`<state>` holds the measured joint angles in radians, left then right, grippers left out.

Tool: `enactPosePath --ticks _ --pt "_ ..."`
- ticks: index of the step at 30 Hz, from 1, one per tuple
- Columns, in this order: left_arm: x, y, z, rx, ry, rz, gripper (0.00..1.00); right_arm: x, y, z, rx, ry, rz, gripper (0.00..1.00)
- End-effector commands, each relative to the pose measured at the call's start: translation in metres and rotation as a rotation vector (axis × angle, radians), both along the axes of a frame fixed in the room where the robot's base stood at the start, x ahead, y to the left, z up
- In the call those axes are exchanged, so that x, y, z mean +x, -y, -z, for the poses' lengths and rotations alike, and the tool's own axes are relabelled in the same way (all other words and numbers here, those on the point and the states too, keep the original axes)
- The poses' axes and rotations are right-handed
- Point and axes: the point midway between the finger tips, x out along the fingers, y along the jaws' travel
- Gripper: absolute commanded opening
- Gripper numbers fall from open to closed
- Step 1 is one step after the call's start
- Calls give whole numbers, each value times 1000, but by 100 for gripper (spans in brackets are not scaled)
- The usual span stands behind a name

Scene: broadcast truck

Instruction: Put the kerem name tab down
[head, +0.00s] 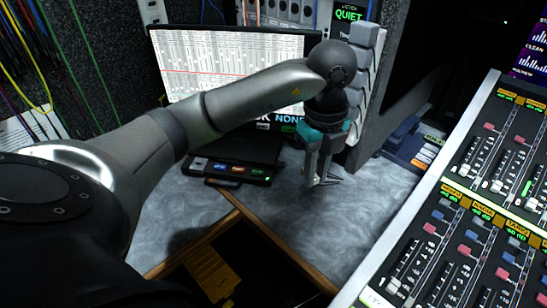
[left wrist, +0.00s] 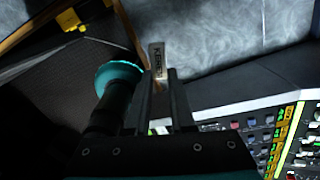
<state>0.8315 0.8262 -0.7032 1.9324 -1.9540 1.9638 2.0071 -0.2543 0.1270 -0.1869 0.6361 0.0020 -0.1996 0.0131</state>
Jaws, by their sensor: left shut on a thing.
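In the head view my left gripper (head: 318,180) points down over the grey-blue desk top (head: 370,195), near the black unit. The tab is too small to make out clearly there. I cannot tell whether it touches the desk.
A black unit with coloured lit labels (head: 230,168) sits left of the gripper, before a bright screen (head: 235,60). A mixing console (head: 470,200) fills the right. An opening with yellow items (head: 212,272) lies in front. Desk right of the gripper is mostly clear.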

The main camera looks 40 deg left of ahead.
Motion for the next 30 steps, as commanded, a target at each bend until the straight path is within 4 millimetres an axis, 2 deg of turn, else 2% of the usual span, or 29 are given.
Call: enactPosePath --ticks 4,8,10,14,16,18,30 --pt "2 -4 -5 1 -5 -190 0 7 1 0 -1 9 0 50" --pt "2 -6 -6 2 -7 -276 0 10 2 1 -2 15 0 50" --pt "2 -6 0 0 -8 -296 0 10 2 4 -3 15 1 50" --pt "1 -6 29 0 -13 -301 0 12 5 19 -5 19 3 50" --pt "1 -6 37 1 -10 -301 0 24 11 17 -14 32 3 50" --pt "2 -6 46 0 -9 -300 0 36 6 16 -11 39 4 50" --pt "1 -7 108 3 -10 -299 0 72 -24 3 16 38 5 50"
